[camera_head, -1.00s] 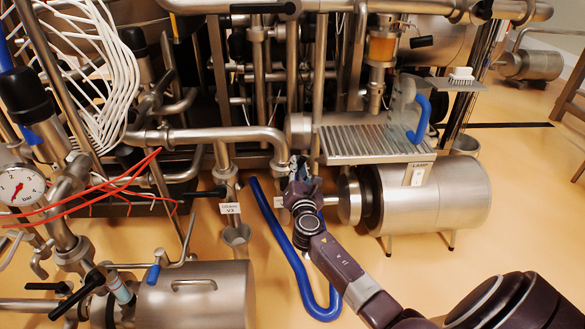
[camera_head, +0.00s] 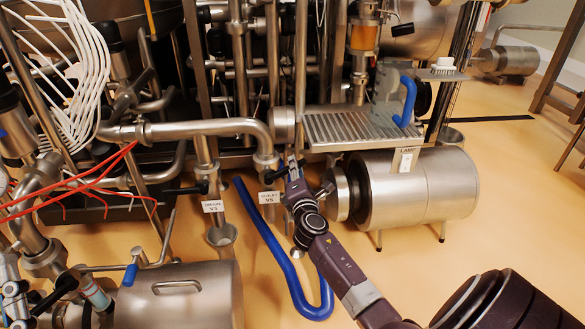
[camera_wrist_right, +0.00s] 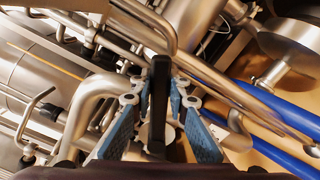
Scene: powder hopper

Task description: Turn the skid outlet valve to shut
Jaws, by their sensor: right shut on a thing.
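The outlet valve sits on the vertical pipe (camera_head: 266,160) below the elbow, above a white label (camera_head: 269,197) that seems to read OUTLET V5. My right gripper (camera_head: 292,164) is at this valve, just right of the pipe. In the right wrist view, a black lever handle (camera_wrist_right: 160,85) stands between the blue-padded fingers of my right gripper (camera_wrist_right: 160,115), which is shut on it. In the head view the fingers are small and cover part of the handle, so its exact angle is hard to tell. My left gripper is not in view.
A valve labelled V3 (camera_head: 213,206) stands left of the outlet valve. A blue hose (camera_head: 262,235) loops on the floor close to my right arm. A steel motor drum (camera_head: 425,190) and a slatted shelf (camera_head: 360,128) are at right. A steel tank (camera_head: 180,295) is at front left.

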